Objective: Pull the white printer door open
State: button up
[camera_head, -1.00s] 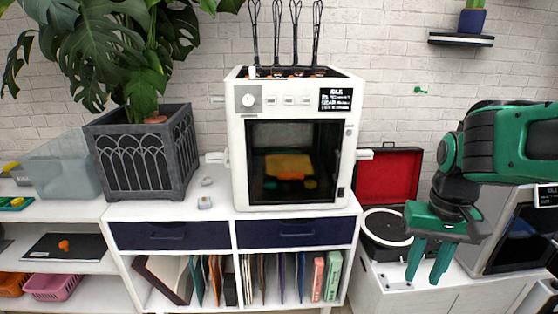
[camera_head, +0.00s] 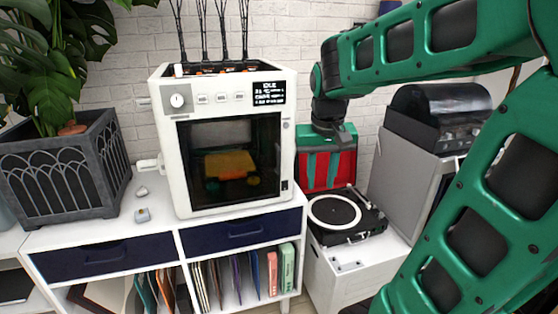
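The white printer (camera_head: 167,119) stands on the cabinet, left of centre. Its door (camera_head: 228,163), a white-framed front with a dark window, looks closed. An orange object and the lit interior show through the window.
A turntable (camera_head: 345,213) sits on a low white cabinet at the right, below my gripper. A grey box (camera_head: 410,165) with a dark-topped device stands farther right. A planter (camera_head: 70,168) stands left of the printer. Small items lie between them. My arm covers much of the right side.

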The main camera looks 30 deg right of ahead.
jog(key=t, duration=0.2)
send_near(279, 156)
jog(key=shift+n, duration=0.3)
jog(key=x, duration=1.1)
jog(key=shift+w+d+f, duration=0.1)
jog(key=shift+f, duration=0.05)
